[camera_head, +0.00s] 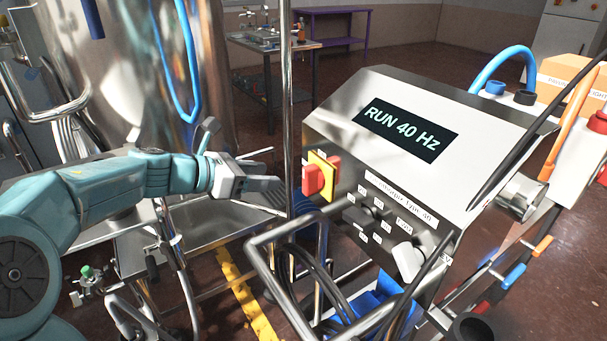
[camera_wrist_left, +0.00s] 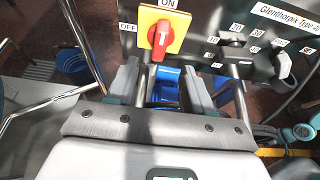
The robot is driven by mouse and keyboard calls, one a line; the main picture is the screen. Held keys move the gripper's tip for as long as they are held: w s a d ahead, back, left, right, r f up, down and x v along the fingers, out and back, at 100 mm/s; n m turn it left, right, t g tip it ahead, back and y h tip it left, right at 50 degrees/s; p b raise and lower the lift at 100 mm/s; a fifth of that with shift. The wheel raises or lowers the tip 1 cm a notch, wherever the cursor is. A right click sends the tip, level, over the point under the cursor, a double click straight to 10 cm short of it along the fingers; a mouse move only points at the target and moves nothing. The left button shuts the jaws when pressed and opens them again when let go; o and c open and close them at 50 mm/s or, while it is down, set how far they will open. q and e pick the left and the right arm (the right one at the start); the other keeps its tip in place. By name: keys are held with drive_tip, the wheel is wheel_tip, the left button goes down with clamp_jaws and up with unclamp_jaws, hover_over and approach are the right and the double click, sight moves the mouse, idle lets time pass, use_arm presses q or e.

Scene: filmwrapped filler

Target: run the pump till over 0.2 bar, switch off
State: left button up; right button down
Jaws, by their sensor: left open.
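The pump's control box (camera_head: 375,120) has a lit display (camera_head: 410,130) reading "RUN 40 Hz". On its left front is a red rotary switch (camera_head: 313,181) on a yellow plate (camera_head: 327,173). In the left wrist view the red switch handle (camera_wrist_left: 159,42) stands vertical, in line with the ON label (camera_wrist_left: 167,3); OFF is to its left. My left gripper (camera_head: 274,172) is open and empty, just left of the switch and apart from it. In the wrist view its fingers (camera_wrist_left: 160,88) lie below the switch. No pressure reading shows. My right gripper is not in view.
A numbered dial (camera_wrist_left: 232,40) sits right of the switch. Bent metal rails (camera_head: 265,255) and dark cables stand below the box. A thin upright pole (camera_head: 288,80) is close by my left gripper. A steel tank (camera_head: 140,70) stands behind my left arm.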

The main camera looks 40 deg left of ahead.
sight(304, 178)
use_arm(q)
drive_tip(key=b+x, duration=0.1)
drive_tip(key=x, duration=0.9)
drive_tip(key=shift+s+d+f, duration=0.1)
drive_tip(key=shift+s+d, duration=0.05)
drive_tip(key=shift+d, duration=0.05)
drive_tip(key=shift+w+d+f, duration=0.2)
drive_tip(key=shift+w, duration=0.35)
clamp_jaws()
